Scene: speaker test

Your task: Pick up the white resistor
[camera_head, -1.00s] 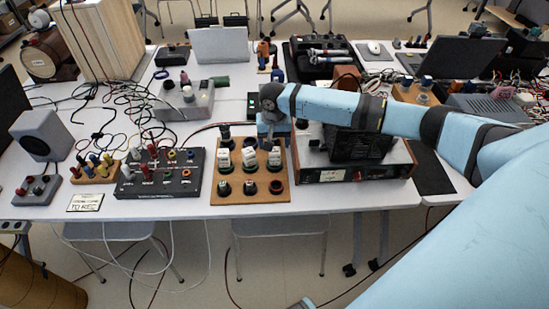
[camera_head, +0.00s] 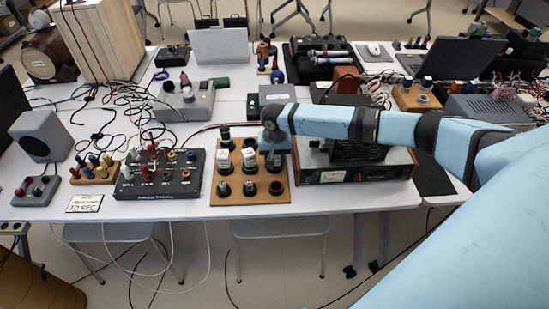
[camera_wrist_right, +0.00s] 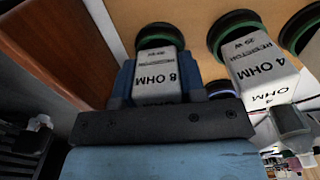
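Several white resistors stand on a wooden board (camera_head: 211,198) with dark round posts. Two show in the head view: the left one (camera_head: 224,159) and the middle one (camera_head: 249,156). My right gripper (camera_head: 273,157) is over the board's right column and hides the resistor there. In the right wrist view, the two blue fingers of my right gripper (camera_wrist_right: 161,82) lie on either side of the white 8 OHM resistor (camera_wrist_right: 158,65). The fingers look very close to its sides; I cannot tell if they press on it. The 4 OHM resistor (camera_wrist_right: 262,68) stands beside it. My left gripper is out of view.
A black box with plugs (camera_head: 160,182) stands left of the board. A wood-sided meter unit (camera_head: 345,172) stands close on the right. A grey box (camera_head: 187,102) and loose cables lie behind. The table's front edge is just before the board.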

